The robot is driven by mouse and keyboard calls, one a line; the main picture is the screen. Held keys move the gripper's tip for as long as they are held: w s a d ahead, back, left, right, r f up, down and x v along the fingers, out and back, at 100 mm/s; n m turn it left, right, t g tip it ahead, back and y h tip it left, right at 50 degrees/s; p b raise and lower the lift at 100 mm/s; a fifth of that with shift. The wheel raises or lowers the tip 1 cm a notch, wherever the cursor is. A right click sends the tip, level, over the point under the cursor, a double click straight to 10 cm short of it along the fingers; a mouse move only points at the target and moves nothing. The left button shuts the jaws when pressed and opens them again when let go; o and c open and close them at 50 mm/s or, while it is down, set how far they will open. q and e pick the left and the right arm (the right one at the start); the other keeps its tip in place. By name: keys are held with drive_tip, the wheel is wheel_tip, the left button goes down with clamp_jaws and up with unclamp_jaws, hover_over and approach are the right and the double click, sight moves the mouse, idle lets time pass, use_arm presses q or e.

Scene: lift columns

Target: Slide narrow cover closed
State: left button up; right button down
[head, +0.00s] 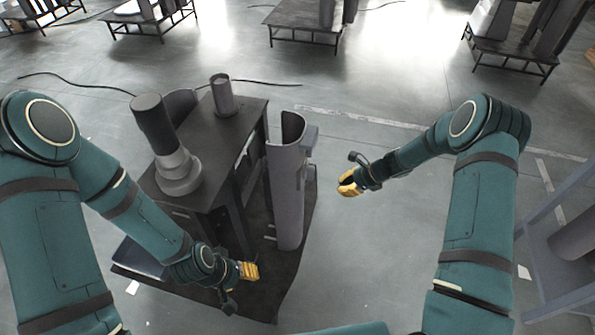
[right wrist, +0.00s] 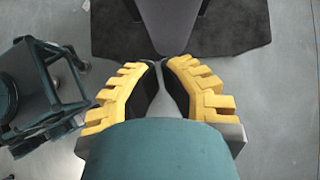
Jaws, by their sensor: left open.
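A tall grey curved shell (head: 286,195), open at the top, stands upright at the right side of a dark bench; I cannot tell whether it is the narrow cover. Another curved piece (head: 181,106) stands on the bench behind a stepped grey column (head: 165,140). My left gripper (head: 252,271) is open and apart from the shell, low in front of the bench. My right gripper (head: 347,184) is in free space right of the shell. In the right wrist view its yellow fingertips (right wrist: 161,64) are close together, with nothing visible between them.
The dark bench (head: 237,111) carries a short cylinder (head: 222,96) and stands on a black mat (head: 262,303). A grey frame (head: 555,215) stands at the right edge. Several similar benches are far back.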

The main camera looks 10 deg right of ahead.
drive_tip(key=w, duration=0.2)
drive_tip(key=b, duration=0.2)
approach(302, 189)
drive_tip(key=shift+m+y, duration=0.3)
drive_tip(key=f, duration=0.2)
drive_tip(key=w+a+f, duration=0.1)
drive_tip(key=a+f, duration=0.1)
drive_tip(key=f, duration=0.1)
drive_tip(key=shift+w+a+f, duration=0.15)
drive_tip(key=shift+w+f, duration=0.1)
drive_tip(key=shift+f, duration=0.05)
drive_tip(key=shift+w+a+t, duration=0.25)
drive_tip(key=shift+a+t, duration=0.05)
drive_tip(key=shift+a, duration=0.3)
drive_tip(key=shift+a, duration=0.1)
drive_tip(key=w+a+b, duration=0.2)
drive_tip(key=w+a, duration=0.1)
drive_tip(key=a, duration=0.4)
drive_tip(key=shift+a, duration=0.25)
drive_tip(key=shift+w+r, duration=0.1)
